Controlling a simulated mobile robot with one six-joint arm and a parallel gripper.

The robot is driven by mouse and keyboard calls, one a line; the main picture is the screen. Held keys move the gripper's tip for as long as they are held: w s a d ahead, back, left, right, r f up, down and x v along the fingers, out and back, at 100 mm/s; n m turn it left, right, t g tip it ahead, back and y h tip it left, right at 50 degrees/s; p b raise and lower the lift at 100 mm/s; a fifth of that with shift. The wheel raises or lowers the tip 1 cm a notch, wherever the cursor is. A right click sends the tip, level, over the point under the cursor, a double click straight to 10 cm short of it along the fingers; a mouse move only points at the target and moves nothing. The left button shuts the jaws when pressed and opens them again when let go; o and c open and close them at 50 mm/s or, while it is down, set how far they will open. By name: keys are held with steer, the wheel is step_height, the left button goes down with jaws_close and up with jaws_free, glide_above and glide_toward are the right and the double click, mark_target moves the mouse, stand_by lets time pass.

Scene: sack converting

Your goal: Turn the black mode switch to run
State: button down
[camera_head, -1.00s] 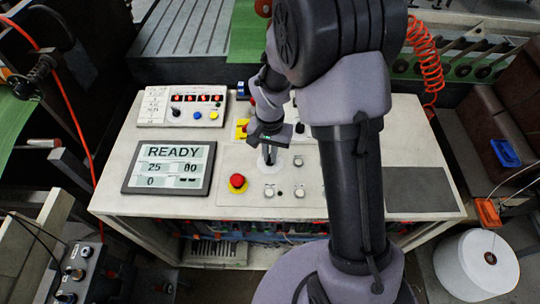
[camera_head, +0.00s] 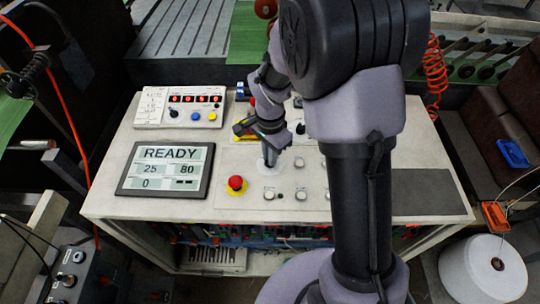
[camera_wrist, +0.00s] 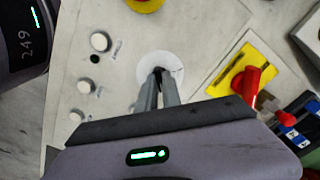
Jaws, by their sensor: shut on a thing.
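The black mode switch (camera_wrist: 158,71) sits at the centre of a round white dial plate (camera_wrist: 176,66) on the panel, in the wrist view. My gripper (camera_wrist: 158,80) is shut on it, with both fingers close together around the small black knob. The fingertips hide most of the knob, and its pointer direction cannot be read. In the head view my gripper (camera_head: 269,160) reaches down onto the white dial plate (camera_head: 262,166), and the switch is hidden there.
A red emergency button (camera_head: 236,184) is left of the dial, near white buttons (camera_head: 301,195). A red handle (camera_wrist: 251,86) on a yellow plate (camera_wrist: 237,65) is close to my gripper. A READY screen (camera_head: 166,170) and a meter box (camera_head: 180,108) stand left. A dark mat (camera_head: 422,192) lies right.

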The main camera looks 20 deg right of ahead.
stand_by(0.3)
steer(key=c, duration=1.5)
jaws_free()
steer(key=shift+r, duration=0.1)
step_height(320, 180, up, 17)
steer(key=p, duration=0.5)
steer(key=shift+r, duration=0.15)
steer(key=shift+s, duration=0.1)
